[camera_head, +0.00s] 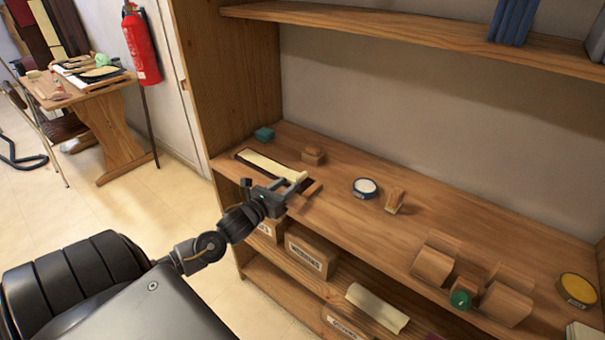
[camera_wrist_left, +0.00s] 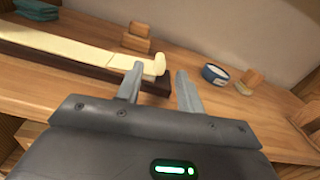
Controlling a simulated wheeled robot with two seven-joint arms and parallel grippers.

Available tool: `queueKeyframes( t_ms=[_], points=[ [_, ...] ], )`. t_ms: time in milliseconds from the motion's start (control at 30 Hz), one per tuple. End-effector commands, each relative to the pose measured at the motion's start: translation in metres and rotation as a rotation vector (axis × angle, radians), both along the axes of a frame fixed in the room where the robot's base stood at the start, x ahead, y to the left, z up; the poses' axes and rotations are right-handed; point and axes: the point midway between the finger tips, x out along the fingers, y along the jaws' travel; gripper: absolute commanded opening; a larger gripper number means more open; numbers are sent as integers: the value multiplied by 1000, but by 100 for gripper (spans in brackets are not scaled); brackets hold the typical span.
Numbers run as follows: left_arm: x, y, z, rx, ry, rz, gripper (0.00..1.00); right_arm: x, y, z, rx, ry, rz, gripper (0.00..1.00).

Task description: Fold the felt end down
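A cream felt strip (camera_head: 266,164) lies along a dark wooden base (camera_head: 243,158) at the left end of the shelf. It also shows in the left wrist view (camera_wrist_left: 60,45), where its right end (camera_wrist_left: 158,65) curls up above the dark base (camera_wrist_left: 155,86). My left gripper (camera_head: 304,188) is at the right end of the strip, over the shelf's front edge. In the left wrist view its two fingers (camera_wrist_left: 158,76) stand apart, with the raised felt end just beyond the gap. I cannot tell whether they touch it. My right gripper is not in view.
A round white-topped tin (camera_head: 365,188) and another wooden block (camera_head: 395,200) stand to the right. Several wooden blocks lie farther right. An upper shelf (camera_head: 420,37) runs overhead.

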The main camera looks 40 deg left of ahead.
Motion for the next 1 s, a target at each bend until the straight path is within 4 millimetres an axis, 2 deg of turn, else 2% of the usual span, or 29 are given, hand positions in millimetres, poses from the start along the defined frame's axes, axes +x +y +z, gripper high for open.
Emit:
queueKeyframes(
  t_ms=[100, 300, 500, 767, 833, 1000],
  points=[
    [25, 0, 3, -2, -3, -1, 37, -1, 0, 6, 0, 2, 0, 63],
    [56, -1, 2, -1, -1, -3, 37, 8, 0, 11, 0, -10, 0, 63],
    [71, -1, 1, -2, 0, -4, 37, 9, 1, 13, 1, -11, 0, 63],
    [72, -1, 0, -1, 0, -5, 37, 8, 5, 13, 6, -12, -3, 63],
    [72, -2, 0, -1, 0, -5, 32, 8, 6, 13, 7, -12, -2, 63],
    [72, -1, 0, -1, 0, -5, 10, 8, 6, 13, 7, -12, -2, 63]
  ],
)
